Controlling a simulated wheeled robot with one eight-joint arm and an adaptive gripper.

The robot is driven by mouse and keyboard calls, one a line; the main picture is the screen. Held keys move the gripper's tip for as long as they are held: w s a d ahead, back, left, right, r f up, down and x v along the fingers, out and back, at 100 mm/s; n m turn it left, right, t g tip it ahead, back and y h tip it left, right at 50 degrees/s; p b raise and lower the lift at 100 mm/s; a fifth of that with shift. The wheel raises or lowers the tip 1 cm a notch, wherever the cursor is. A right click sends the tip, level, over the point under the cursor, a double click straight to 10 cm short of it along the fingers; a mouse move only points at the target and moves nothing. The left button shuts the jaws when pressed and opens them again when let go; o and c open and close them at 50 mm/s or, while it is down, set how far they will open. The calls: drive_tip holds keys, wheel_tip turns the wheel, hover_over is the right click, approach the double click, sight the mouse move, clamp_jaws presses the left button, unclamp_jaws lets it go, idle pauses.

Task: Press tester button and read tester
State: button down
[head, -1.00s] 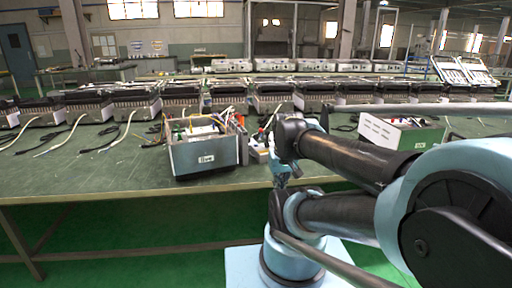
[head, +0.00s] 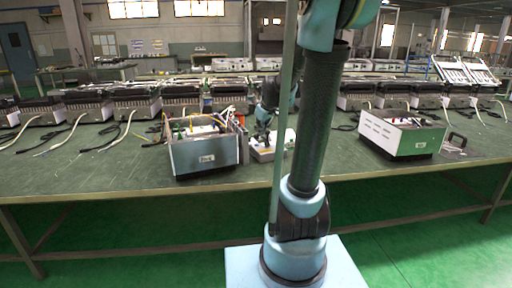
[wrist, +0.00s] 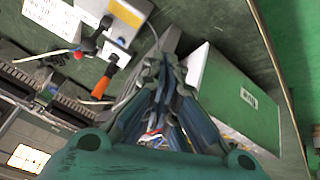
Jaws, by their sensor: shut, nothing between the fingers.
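A small pale box (head: 268,152), which looks like the tester, sits on the green table in the head view. In the wrist view it appears at the upper left as a pale unit (wrist: 122,30) with a yellow patch on top. Black parts and an orange handle (wrist: 103,86) lie beside it. My gripper (head: 264,128) hangs above the box in the head view and partly hides it. In the wrist view my gripper (wrist: 161,62) is shut and empty, its tips pointing between the pale unit and a green-sided box. No readout is legible.
An open box with wires (head: 203,156) stands just left of the tester. Another white and green box (head: 402,136) stands to the right. Rows of heater units (head: 130,97) with loose cables line the table's back. Bare table (head: 95,177) lies at front left.

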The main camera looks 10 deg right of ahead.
drive_tip(key=w+f+n+t, duration=0.1)
drive_tip(key=w+n, duration=0.1)
drive_tip(key=w, duration=1.1)
drive_tip(key=n+t, duration=0.2)
hover_over(256, 145)
drive_tip(key=f, duration=0.3)
drive_tip(key=shift+w+a+f+y, duration=0.2)
drive_tip(key=shift+w+y, duration=0.1)
drive_tip(key=shift+w, duration=0.05)
drive_tip(key=shift+f, duration=4.35)
drive_tip(key=shift+f, duration=0.8)
drive_tip(key=shift+r, duration=0.9)
